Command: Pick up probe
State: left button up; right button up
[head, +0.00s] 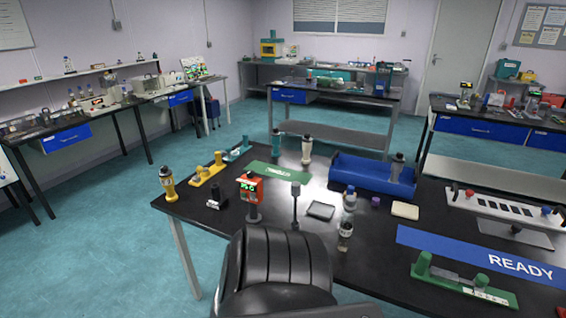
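No object is plainly marked as the probe, so I cannot tell which one it is. Candidates stand on the near dark table (270,215). One is a thin grey upright piece with a block on top (295,193). Neither gripper shows in the head view.
A blue tray (350,175) holds a grey-capped cylinder at its right end. A green mat (278,172), a small dark dish (320,211) and a yellow fixture (207,173) lie nearby. A blue READY strip (450,250) and a green fixture (450,279) are at right.

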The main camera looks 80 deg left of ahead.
aim_at(295, 186)
jog(key=u, duration=0.95)
jog(key=i, duration=0.9)
jog(key=u, duration=0.9)
